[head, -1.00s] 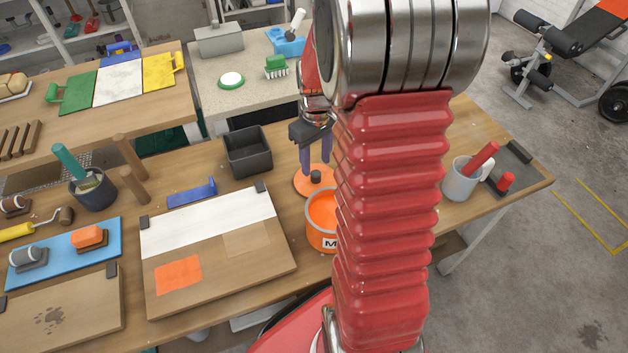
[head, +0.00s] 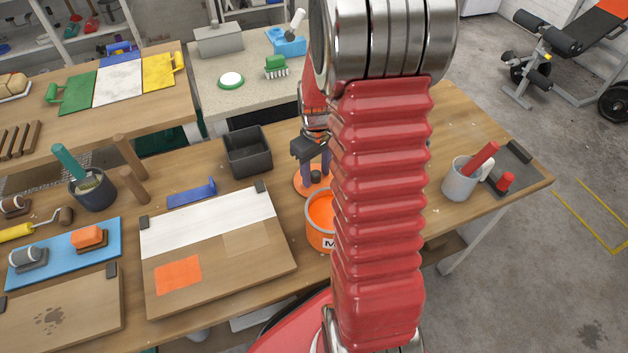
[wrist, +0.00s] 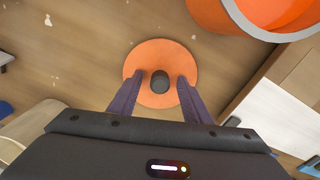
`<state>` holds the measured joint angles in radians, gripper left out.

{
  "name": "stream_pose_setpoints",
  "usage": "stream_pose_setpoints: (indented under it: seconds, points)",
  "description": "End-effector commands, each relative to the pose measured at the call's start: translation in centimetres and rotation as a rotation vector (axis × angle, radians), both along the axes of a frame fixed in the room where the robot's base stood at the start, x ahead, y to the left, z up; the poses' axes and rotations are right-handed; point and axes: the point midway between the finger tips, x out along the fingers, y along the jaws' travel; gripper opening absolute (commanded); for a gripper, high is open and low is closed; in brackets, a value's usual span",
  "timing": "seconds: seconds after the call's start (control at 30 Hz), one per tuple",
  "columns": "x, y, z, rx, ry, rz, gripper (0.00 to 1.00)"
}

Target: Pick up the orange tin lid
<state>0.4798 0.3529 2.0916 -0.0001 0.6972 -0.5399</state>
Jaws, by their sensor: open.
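The orange tin lid (head: 308,186) is a flat disc with a dark round knob, lying on the wooden table behind the orange tin (head: 320,222). In the wrist view the lid (wrist: 159,55) lies below my gripper (wrist: 158,82). The two purple fingers are open, one on each side of the dark knob (wrist: 159,82), with gaps between them and it. In the head view my gripper (head: 314,170) points down at the lid, and my red arm hides part of the tin and the table. The tin's rim (wrist: 262,30) shows at the top right of the wrist view.
A dark open box (head: 248,152) stands left of the lid. A board with a white strip and orange patch (head: 179,274) lies to the front left. A blue bracket-like piece (head: 192,193) lies behind it. A grey cup (head: 461,180) stands at the right.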

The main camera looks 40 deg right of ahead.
Motion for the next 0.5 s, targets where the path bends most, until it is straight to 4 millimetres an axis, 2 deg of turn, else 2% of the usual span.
stream_pose_setpoints:
  seconds: [0.37, 0.5]
  points:
    - [0.02, 0.01, 0.04, 0.000, 0.000, 0.000, 0.43]
    - [0.03, 0.02, 0.04, 0.000, 0.000, 0.001, 0.34]
